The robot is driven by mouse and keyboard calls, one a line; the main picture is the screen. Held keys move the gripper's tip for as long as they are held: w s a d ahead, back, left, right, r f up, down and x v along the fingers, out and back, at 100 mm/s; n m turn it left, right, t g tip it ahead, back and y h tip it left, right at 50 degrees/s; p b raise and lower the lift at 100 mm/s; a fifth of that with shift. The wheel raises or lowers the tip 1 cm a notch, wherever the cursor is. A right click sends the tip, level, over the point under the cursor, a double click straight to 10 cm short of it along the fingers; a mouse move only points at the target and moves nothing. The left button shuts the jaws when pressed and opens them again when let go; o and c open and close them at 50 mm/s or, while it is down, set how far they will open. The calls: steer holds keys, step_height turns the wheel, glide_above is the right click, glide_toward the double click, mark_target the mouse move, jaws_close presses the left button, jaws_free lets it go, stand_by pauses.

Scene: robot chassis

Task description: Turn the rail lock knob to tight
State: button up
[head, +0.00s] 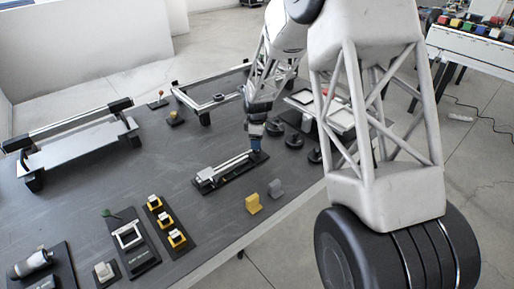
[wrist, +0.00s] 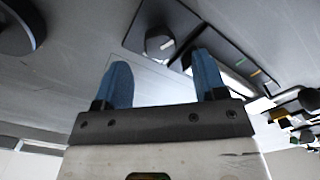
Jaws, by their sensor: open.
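The rail unit (head: 222,174) lies on the dark table in the head view, a black base with a pale rail along it. My gripper (head: 257,147) points down over its right end and hides that end. In the wrist view, a round black knob (wrist: 159,43) with a white mark on top sits on a black base plate. My gripper (wrist: 161,62) is open, its two blue fingers apart and empty. The knob shows beyond the fingertips, in the gap between them, and looks untouched. Small orange and green marks (wrist: 262,79) show on the plate to the right.
Several black round parts (head: 276,127) stand just right of my gripper; one dark disc (wrist: 18,28) shows at the wrist view's upper left.

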steer(key=shift+f, duration=2)
steer(key=c, duration=0.9)
